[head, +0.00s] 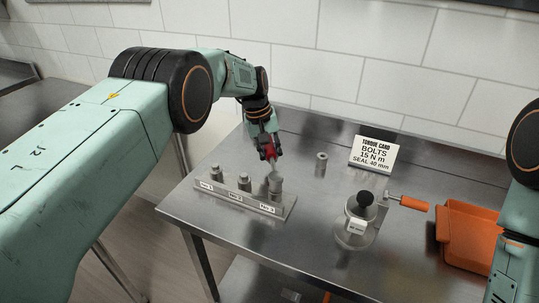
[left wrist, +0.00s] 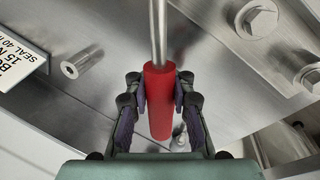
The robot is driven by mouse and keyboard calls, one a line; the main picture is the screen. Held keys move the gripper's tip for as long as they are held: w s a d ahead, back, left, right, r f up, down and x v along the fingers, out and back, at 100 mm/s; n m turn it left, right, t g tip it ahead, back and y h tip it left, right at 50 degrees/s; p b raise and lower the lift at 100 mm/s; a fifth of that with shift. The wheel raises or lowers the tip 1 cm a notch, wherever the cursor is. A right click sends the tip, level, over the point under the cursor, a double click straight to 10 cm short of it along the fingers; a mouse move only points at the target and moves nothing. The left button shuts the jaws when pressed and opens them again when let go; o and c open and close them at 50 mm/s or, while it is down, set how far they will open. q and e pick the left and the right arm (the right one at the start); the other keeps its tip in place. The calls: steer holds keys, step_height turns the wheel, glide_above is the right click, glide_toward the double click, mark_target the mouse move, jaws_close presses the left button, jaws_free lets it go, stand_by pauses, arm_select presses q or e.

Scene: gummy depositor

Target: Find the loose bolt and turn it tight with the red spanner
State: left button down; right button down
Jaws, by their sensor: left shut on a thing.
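My left gripper (head: 268,152) is shut on the red handle of the spanner (head: 271,148), and its fingers flank the handle in the left wrist view (left wrist: 160,95). The steel shaft of the spanner (left wrist: 158,30) runs out of the top of that view. In the head view the spanner's lower end is at or just above the rightmost bolt (head: 276,194); I cannot tell if they touch. The left bolt (head: 215,173) and middle bolt (head: 244,182) stand on the same labelled steel bar (head: 233,199). My right gripper is out of view.
A small steel cylinder (head: 321,164) and a torque card (head: 373,156) stand behind. An orange tray (head: 449,231) lies further right. The steel table (head: 318,238) is bare in front.

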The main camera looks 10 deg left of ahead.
arm_select(q)
steer(key=shift+d+p+v, duration=0.25)
steer(key=shift+p+v, duration=0.45)
steer(key=shift+v, duration=0.6)
steer(key=shift+w, duration=0.1)
